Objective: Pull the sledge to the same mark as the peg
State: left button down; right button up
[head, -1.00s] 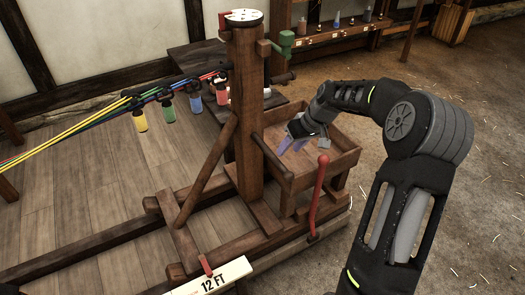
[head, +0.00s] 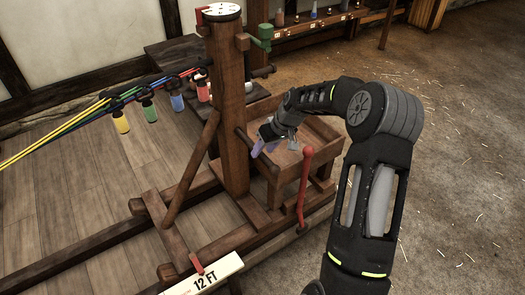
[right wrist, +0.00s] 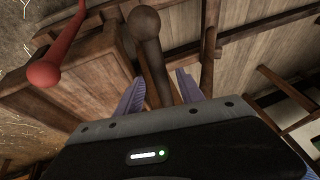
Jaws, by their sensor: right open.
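The sledge is a dark wooden frame with a thick upright post (head: 228,110) and a tray at its right, standing on long rails. A wooden handle (head: 257,153) with a knobbed end sticks out from the post. My right gripper (head: 264,149) is open at this handle. In the right wrist view the handle (right wrist: 150,45) runs between its two bluish fingers; contact cannot be told. A small red piece (head: 196,263), perhaps the peg or a pointer, sits at the white "12 FT" plate (head: 216,275). My left gripper is out of view.
A red lever (head: 304,190) stands close right of the handle and shows in the right wrist view (right wrist: 58,55). Coloured strands with hanging bottles run left from the post. A dark table (head: 170,55) stands behind. The floor at right is open.

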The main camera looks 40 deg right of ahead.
jog(key=shift+x, duration=0.8)
grip_shut()
dwell(0.9)
